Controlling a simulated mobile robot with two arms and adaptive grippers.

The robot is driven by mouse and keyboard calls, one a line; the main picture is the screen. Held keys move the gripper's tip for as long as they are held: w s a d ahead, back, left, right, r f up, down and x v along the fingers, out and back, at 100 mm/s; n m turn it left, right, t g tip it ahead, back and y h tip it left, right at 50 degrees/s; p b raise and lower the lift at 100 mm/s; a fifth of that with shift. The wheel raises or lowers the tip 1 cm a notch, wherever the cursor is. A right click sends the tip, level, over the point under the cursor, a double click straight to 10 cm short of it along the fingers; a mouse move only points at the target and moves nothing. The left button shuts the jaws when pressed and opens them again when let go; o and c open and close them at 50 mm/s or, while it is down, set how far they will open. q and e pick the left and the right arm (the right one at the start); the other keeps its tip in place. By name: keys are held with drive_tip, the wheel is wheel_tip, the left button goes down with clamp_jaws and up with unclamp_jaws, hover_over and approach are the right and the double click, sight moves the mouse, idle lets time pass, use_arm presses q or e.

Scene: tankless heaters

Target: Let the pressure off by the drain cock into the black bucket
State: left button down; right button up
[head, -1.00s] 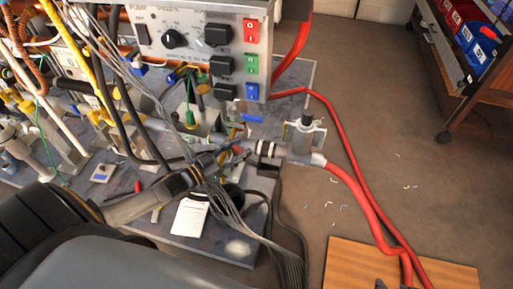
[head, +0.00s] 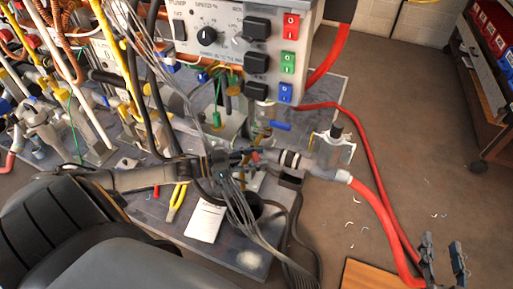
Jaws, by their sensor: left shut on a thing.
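My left gripper (head: 246,158) reaches in from the left over the grey bench board. It is shut on a small fitting with a red part (head: 256,157), at the left end of a grey pipe; I cannot tell whether this is the drain cock. A blue lever (head: 281,126) on a brass-coloured fitting is just above and to the right. A dark round opening (head: 256,208), perhaps the black bucket, is below the gripper, partly hidden by grey cables. My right gripper (head: 443,262) is at the lower right, its fingers apart and empty.
The pump control box (head: 225,38) with coloured switches hangs above. Thick red hoses (head: 372,195) run down the right. Yellow-handled pliers (head: 176,201) and a white paper (head: 205,222) lie on the board. A wooden board (head: 372,276) lies on the floor, which is otherwise mostly clear at right.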

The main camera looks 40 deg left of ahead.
use_arm(q)
drive_tip(key=c, duration=0.7)
unclamp_jaws()
drive_tip(key=v, duration=1.2)
drive_tip(key=shift+d, duration=0.1)
